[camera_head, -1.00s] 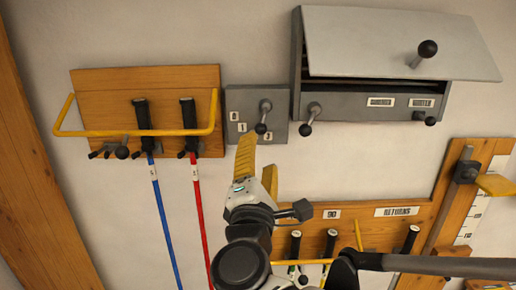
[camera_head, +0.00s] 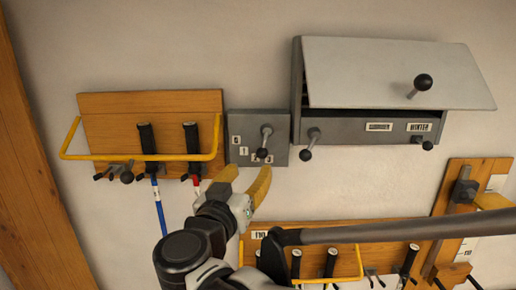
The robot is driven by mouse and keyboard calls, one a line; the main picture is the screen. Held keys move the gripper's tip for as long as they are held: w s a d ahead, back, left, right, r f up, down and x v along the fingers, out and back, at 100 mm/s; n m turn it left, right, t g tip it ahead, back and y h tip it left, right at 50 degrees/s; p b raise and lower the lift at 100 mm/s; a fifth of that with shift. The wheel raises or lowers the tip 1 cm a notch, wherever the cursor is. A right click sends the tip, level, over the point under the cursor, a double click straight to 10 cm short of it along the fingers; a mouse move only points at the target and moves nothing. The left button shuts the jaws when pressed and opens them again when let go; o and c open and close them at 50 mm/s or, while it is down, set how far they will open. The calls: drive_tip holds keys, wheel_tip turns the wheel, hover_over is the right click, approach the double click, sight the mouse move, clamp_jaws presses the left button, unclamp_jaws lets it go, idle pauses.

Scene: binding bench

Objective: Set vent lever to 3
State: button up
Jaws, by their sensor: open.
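The vent lever (camera_head: 265,141) is a grey rod with a dark ball knob on a grey wall plate (camera_head: 246,122). It hangs downward, its knob near the lower number labels. Labels run along the plate's lower left, from 0 and 1 at the left to 3 at the lower right. The knob partly covers the marks, so I cannot tell the exact setting. My gripper (camera_head: 243,180) has two yellow fingers spread apart, empty, just below the plate in the picture. The fingers appear apart from the lever; the depth gap is unclear.
A grey box (camera_head: 353,131) with a raised lid (camera_head: 370,70) and several knobs is at the right. A wooden rack (camera_head: 205,101) with a yellow rail holds black-handled tools at the left. A lower wooden rack (camera_head: 325,232) stands behind my arm.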

sight(260, 156)
drive_tip(key=w+d, duration=0.1)
drive_tip(key=w, duration=0.2)
drive_tip(key=w+d+m+p, duration=0.1)
drive_tip(key=w, duration=0.2)
drive_tip(key=w+d+m, duration=0.1)
drive_tip(key=w, duration=0.3)
drive_tip(key=shift+w+d+p, duration=0.1)
drive_tip(key=shift+d+p, duration=0.15)
drive_tip(key=shift+p, duration=0.15)
